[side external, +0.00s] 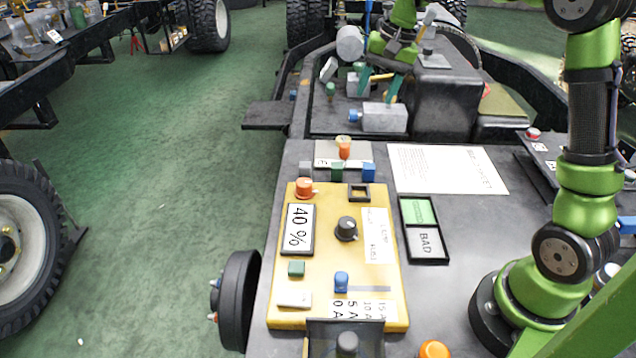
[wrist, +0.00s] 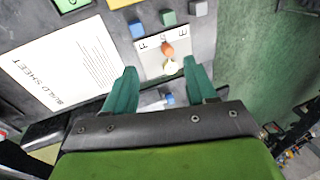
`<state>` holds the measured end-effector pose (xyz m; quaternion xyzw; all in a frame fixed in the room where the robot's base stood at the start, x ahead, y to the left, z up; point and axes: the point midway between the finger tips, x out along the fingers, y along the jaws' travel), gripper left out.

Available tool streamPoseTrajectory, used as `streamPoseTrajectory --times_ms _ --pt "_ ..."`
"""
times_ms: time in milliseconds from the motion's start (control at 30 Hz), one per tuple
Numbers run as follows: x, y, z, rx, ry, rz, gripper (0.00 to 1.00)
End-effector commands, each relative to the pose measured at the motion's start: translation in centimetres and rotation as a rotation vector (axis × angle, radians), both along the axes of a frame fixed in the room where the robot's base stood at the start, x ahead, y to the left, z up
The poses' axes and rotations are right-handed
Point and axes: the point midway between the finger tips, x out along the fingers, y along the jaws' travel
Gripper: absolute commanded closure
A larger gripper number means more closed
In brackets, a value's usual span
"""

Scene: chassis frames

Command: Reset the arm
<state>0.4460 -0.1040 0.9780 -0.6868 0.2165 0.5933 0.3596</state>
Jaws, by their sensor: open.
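My gripper (side external: 378,88) hangs at the far end of the bench in the side view, low near a grey block with a blue knob (side external: 383,117). In the wrist view, its two teal fingers stand wide apart with nothing between them, so my gripper (wrist: 161,72) is open and empty. Beyond the fingertips lies a white plate marked F and E (wrist: 163,52), with an orange knob and a pale yellow piece on it. My green arm rises on the right of the side view and reaches out of the top of the picture.
A yellow panel (side external: 335,270) with knobs, coloured blocks and a 40 % display lies at the front. A build sheet (side external: 447,168) and a green/BAD tile pair (side external: 424,229) lie beside it. A dark box (side external: 447,95) stands close right of my gripper.

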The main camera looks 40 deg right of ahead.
Motion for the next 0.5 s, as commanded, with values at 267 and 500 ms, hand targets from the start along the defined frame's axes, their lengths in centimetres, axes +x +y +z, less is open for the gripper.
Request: streamPoseTrajectory --times_ms 267,500 --pt "-9.7 7.3 1.8 -0.087 -0.205 0.224 0.44" --pt "-17.7 11.6 0.7 -0.138 -0.362 0.361 0.44"
